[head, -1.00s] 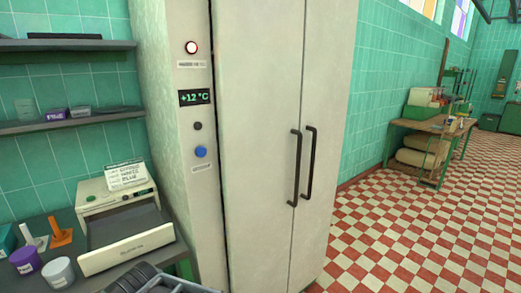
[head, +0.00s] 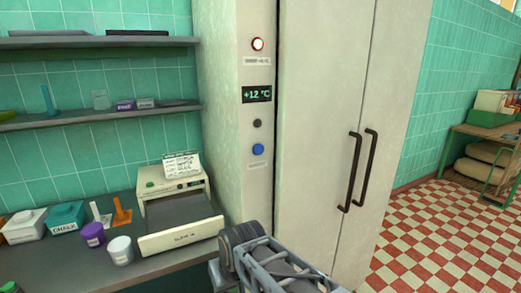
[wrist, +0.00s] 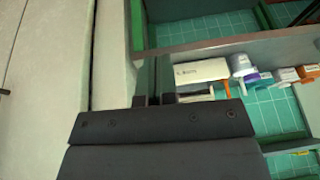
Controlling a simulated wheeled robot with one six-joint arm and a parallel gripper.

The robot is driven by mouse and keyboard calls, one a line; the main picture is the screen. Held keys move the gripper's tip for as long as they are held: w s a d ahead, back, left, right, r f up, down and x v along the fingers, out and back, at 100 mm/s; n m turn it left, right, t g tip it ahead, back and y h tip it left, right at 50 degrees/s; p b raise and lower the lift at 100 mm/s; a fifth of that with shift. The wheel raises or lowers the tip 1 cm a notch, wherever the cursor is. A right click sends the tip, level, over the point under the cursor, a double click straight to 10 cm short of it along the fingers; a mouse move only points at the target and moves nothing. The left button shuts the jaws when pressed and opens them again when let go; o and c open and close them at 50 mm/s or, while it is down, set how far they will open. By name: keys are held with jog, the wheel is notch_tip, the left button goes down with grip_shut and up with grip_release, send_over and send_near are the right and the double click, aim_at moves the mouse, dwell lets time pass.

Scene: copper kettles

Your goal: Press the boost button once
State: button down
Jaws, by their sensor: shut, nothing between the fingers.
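A tall cream cabinet (head: 315,130) carries a narrow control strip in the head view. The strip has a lit white button or lamp with a red rim (head: 257,44), a small dark knob (head: 257,123) and a round blue button (head: 258,149). Labels sit under the lit one and the blue one, too small to read, so I cannot tell which says boost. My gripper (wrist: 155,65) is shut and empty in the wrist view, beside the cabinet's pale side and apart from the buttons. In the head view only my arm shows, low and in front of the cabinet; the fingertips are hidden.
A green-grey counter holds a cream machine with a card (head: 180,165), a purple tub (head: 93,234), a white tub (head: 120,250) and a teal chalk box (head: 66,217). Shelves (head: 100,118) hang above it. Two dark door handles (head: 355,172) stick out. Checkered floor (head: 410,240) is open at right.

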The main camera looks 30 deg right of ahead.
aim_at(263, 153)
jog(key=w+d+r+m+t+h+p, duration=0.1)
jog(key=w+d+r+m, duration=0.3)
jog(key=d+r, duration=0.5)
jog(key=w+d+r+m+t+h+p, duration=0.1)
jog(key=w+d+r+m, duration=0.4)
jog(key=d+r, duration=0.5)
jog(key=d+t+p, duration=0.1)
jog(key=t, duration=0.1)
jog(key=shift+w+d+r+t+p, duration=0.25)
jog(key=shift+w+d+t+p, duration=0.05)
jog(key=shift+d, duration=0.05)
jog(key=shift+w+d+p, duration=0.2)
jog(key=shift+w+p, duration=0.55)
jog(key=shift+w, duration=0.7)
jog(key=shift+w+d+p, duration=0.2)
jog(key=shift+w+p, duration=0.5)
jog(key=shift+w, duration=0.75)
jog(key=shift+w+d+p, duration=0.2)
jog(key=shift+w+p, duration=0.55)
jog(key=shift+w, duration=0.7)
jog(key=shift+w, duration=0.2)
jog(key=shift+w, duration=0.25)
